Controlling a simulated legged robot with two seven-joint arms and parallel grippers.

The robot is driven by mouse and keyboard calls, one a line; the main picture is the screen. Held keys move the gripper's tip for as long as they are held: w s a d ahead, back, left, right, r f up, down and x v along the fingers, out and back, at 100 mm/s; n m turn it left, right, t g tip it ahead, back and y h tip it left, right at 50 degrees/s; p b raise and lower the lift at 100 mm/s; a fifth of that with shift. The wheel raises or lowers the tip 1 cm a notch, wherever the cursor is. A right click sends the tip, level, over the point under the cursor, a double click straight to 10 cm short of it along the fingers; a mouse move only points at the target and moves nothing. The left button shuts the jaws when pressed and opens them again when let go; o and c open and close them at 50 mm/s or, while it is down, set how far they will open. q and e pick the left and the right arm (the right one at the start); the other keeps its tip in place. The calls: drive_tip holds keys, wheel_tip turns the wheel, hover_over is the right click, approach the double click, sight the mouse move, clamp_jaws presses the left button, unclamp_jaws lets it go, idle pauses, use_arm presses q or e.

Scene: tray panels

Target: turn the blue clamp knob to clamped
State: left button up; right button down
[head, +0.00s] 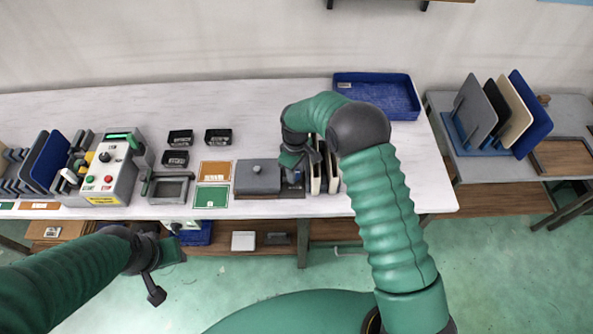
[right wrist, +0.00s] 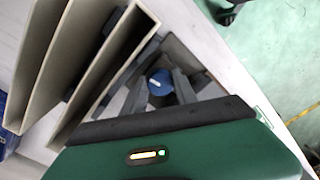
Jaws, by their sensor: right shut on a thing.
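The blue clamp knob (right wrist: 159,82) shows in the right wrist view, on a dark grey fixture beside upright panels. A white mark shows on its top; I cannot tell which setting it points at. My right gripper (right wrist: 160,90) is shut on the knob, with a dark finger on either side. In the head view my right gripper (head: 298,168) is at the table, between the grey lidded box and the panels, and the knob is hidden. My left gripper (head: 168,262) is off the table's front edge, away from the knob; its fingers are unclear.
Upright pale panels (right wrist: 85,60) stand close beside my right gripper. A grey lidded box (head: 257,177) is to its left, a blue tray (head: 415,112) behind it. A control box (head: 108,170) stands at the left. The table (head: 400,185) is clear right of the panels.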

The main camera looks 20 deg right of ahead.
drive_tip(key=shift+w+a+r+m, duration=0.15)
drive_tip(key=shift+w+r+m, duration=0.15)
drive_tip(key=shift+m, duration=0.7)
drive_tip(key=shift+w, duration=0.1)
drive_tip(key=c, duration=1.3)
unclamp_jaws()
drive_tip(key=shift+o, duration=0.2)
drive_tip(key=shift+f, duration=0.15)
wheel_tip(320, 180, up, 17)
drive_tip(key=b, duration=0.1)
drive_tip(key=shift+f, duration=0.15)
